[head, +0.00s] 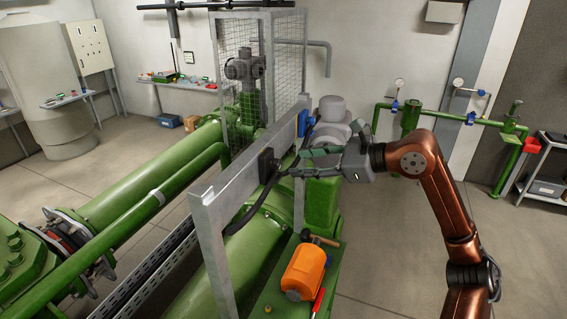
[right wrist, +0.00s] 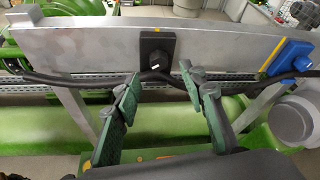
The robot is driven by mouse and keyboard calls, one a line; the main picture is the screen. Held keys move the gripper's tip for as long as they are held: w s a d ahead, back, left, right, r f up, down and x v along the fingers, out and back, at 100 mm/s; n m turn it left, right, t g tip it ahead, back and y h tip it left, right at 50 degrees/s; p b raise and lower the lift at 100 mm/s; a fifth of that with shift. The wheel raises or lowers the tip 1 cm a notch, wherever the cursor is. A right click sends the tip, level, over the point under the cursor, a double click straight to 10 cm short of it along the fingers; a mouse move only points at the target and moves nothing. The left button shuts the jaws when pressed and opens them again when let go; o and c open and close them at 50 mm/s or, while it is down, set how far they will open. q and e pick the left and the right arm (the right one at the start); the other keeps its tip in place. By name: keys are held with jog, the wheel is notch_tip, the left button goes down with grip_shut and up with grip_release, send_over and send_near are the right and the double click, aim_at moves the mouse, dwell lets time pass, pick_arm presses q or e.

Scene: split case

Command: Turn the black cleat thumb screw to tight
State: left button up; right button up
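The black cleat (right wrist: 157,44) is a dark block on the grey metal rail (right wrist: 90,45), with its round black thumb screw (right wrist: 156,64) facing my right wrist camera. A short white mark shows on the screw. In the head view the cleat (head: 266,164) sits on the near face of the rail. My right gripper (right wrist: 158,88) is open and empty, its two green-padded fingers apart, below and in front of the screw and not visibly touching it. In the head view the right gripper (head: 290,162) reaches in from the right. My left gripper is out of view.
A black cable (right wrist: 85,82) runs along the rail, passing under the cleat and close to the fingertips. A blue cleat (right wrist: 287,58) is on the rail to the right. An orange case (head: 304,271) stands on a green ledge below. Green pipes (head: 130,190) lie behind the rail.

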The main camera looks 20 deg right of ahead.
aim_at(280, 164)
jog(key=p+x, duration=0.1)
jog(key=x, duration=0.4)
jog(key=shift+a+r, duration=0.1)
jog(key=shift+a, duration=0.15)
jog(key=shift+w+a+f+p, duration=0.2)
jog(key=shift+w+f+p, duration=0.15)
jog(key=shift+w, duration=0.15)
jog(key=shift+c, duration=0.5)
grip_shut()
jog(key=shift+a, duration=0.15)
